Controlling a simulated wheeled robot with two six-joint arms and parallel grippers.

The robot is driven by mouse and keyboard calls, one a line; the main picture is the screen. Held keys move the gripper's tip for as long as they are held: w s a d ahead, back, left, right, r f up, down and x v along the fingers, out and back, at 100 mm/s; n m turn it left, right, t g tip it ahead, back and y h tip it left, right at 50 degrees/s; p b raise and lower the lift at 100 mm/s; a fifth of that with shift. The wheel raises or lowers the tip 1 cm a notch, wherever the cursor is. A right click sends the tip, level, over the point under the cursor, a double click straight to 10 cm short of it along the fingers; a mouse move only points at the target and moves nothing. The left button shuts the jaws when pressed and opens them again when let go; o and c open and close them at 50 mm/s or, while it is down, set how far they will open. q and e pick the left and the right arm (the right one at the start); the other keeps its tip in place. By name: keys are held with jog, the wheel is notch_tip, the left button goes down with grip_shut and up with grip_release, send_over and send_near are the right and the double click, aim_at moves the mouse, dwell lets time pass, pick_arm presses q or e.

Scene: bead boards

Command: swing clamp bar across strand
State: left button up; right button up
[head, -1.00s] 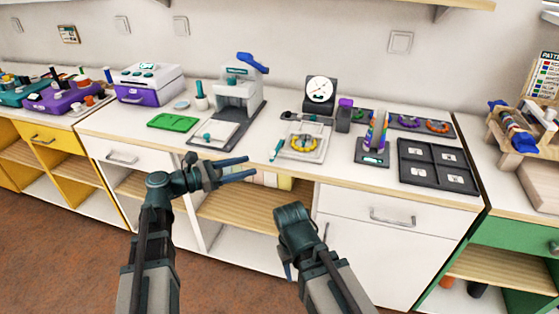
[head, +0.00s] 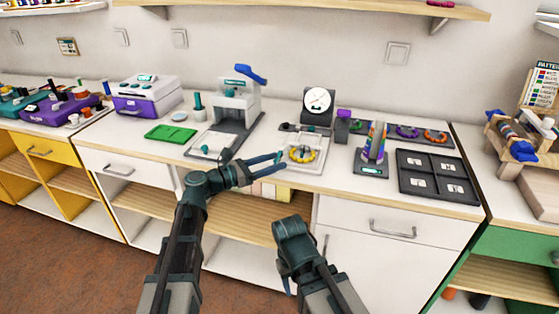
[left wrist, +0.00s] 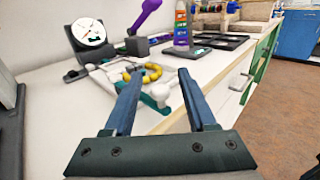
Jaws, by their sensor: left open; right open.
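A white bead board (head: 314,164) lies near the counter's front edge and bears a ring-shaped strand of mostly yellow beads (head: 302,154). The strand also shows in the left wrist view (left wrist: 150,74). A teal-ended part, seemingly the clamp bar (left wrist: 160,94), lies along the board's near side, beside the strand; its full shape is partly hidden by my finger. My left gripper (head: 280,164) is open and empty at the board's near left; its fingers (left wrist: 160,78) point toward the board. My right gripper (head: 287,275) is open and empty, low in front of the cabinets.
A dial gauge (head: 318,101) stands behind the board. A rainbow bead stand (head: 376,142) and a dark compartment tray (head: 437,194) are to the right. A white press (head: 237,103) and a green tray (head: 171,134) are to the left.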

pick_arm(q)
jog(key=shift+x, duration=1.2)
jog(key=shift+c, duration=0.2)
grip_shut()
dwell(0.5)
